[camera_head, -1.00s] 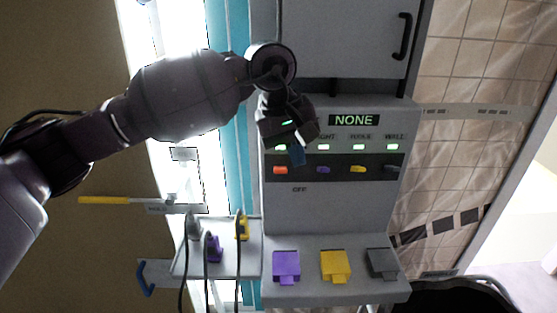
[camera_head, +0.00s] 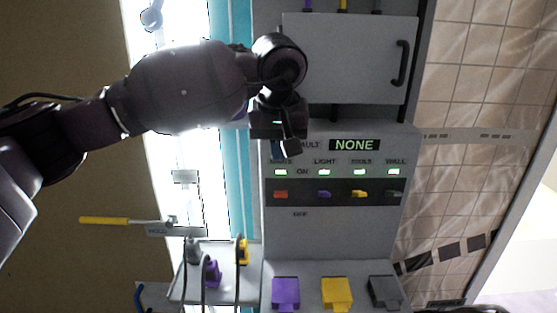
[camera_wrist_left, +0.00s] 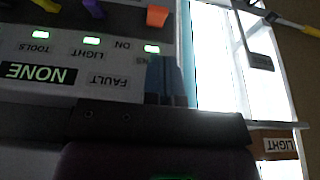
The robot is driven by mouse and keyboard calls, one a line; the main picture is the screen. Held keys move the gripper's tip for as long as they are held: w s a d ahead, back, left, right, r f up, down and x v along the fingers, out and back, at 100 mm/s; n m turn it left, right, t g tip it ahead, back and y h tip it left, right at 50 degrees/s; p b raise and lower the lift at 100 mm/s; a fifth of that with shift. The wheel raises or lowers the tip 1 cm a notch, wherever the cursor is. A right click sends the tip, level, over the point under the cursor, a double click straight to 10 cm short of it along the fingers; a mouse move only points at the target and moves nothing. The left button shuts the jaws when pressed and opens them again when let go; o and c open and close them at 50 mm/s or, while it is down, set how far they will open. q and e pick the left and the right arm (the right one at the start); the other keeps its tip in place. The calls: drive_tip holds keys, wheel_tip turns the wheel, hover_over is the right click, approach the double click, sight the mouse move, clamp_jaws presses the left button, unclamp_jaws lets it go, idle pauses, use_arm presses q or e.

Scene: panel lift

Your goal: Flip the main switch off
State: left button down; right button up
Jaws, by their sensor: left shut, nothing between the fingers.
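The main switch is an orange-red lever (camera_head: 281,194) at the left end of the dark switch strip, under a lit green lamp. It also shows in the left wrist view (camera_wrist_left: 157,16), upside down. ON is printed above the strip and OFF below it. My left gripper (camera_head: 278,151) is shut and empty, with blue fingers, in front of the panel just above the main lamp. In the left wrist view its fingertips (camera_wrist_left: 163,62) point toward the orange lever, with a gap between them. My right gripper is not in view.
Purple (camera_head: 324,194), yellow (camera_head: 359,194) and grey (camera_head: 393,194) switches stand right of the main one, each under a green lamp. The display (camera_head: 354,145) reads NONE. A shelf with plugs (camera_head: 212,272) is at lower left. A closed cabinet door (camera_head: 345,60) is above.

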sight(279, 193)
use_arm(q)
drive_tip(key=x, duration=0.7)
drive_tip(key=shift+w+f+p, duration=0.1)
drive_tip(key=shift+f+p, duration=0.2)
drive_tip(key=shift+p, duration=0.1)
drive_tip(key=shift+w+f, duration=0.15)
drive_tip(key=shift+f, duration=0.45)
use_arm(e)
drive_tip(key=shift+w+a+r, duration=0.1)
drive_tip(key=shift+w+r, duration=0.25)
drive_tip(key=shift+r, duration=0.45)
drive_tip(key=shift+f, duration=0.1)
